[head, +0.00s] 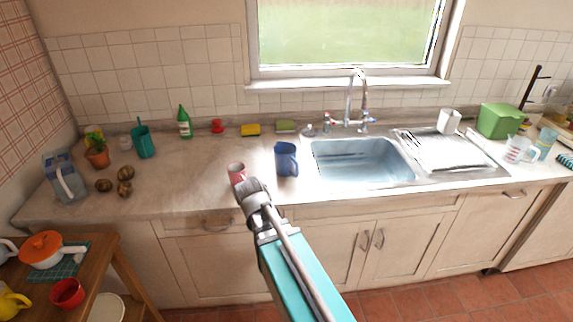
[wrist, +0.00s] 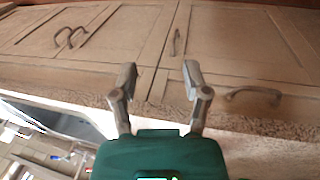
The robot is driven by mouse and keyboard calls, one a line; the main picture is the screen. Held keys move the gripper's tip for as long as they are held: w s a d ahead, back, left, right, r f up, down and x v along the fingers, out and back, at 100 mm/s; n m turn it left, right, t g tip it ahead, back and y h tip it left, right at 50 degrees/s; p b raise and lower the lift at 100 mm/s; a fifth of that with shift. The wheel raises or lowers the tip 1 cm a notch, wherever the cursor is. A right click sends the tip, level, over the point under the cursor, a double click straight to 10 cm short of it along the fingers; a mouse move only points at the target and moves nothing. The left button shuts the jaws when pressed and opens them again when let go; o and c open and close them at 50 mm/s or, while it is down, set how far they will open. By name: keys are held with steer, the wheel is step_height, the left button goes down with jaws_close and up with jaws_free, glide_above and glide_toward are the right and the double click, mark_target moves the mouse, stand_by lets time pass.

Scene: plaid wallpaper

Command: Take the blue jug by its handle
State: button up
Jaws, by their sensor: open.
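The blue jug (head: 286,160) stands upright on the counter, just left of the sink. Its handle seems to be on the right side facing me, but is small in the head view. My gripper (head: 243,187) is at the counter's front edge, left of the jug and apart from it, beside a pink mug (head: 237,172) that it partly covers. In the wrist view my gripper (wrist: 158,78) shows two spread fingers with nothing between them. The jug is not in the wrist view.
The sink (head: 365,160) is right of the jug. A yellow sponge (head: 250,130) and a green bottle (head: 184,122) stand at the back. Cabinet doors (wrist: 130,35) fill much of the wrist view. The counter (head: 180,175) left of the mug has free room.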

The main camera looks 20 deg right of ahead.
mark_target(288, 163)
steer(key=w+d+r+m+h, duration=0.2)
steer(key=w+r+m+h, duration=0.1)
steer(key=w, duration=0.3)
steer(key=w+d+r+m+t+h+b, duration=0.1)
steer(key=w+d+r+m+h, duration=0.1)
steer(key=w+m+h, duration=0.2)
steer(key=w+d+r+m+h+b, duration=0.1)
steer(key=w+d+r+m+h, duration=0.2)
steer(key=w+m, duration=0.3)
steer(key=w, duration=0.3)
steer(key=shift+w+r+t+h, duration=0.25)
steer(key=shift+r+t+h, duration=0.05)
steer(key=shift+r+h, duration=0.1)
steer(key=shift+f, duration=0.1)
steer(key=b+x, duration=0.3)
steer(key=x, duration=0.4)
steer(key=shift+f, duration=0.1)
steer(key=shift+d+f, duration=0.15)
steer(key=shift+d, duration=0.6)
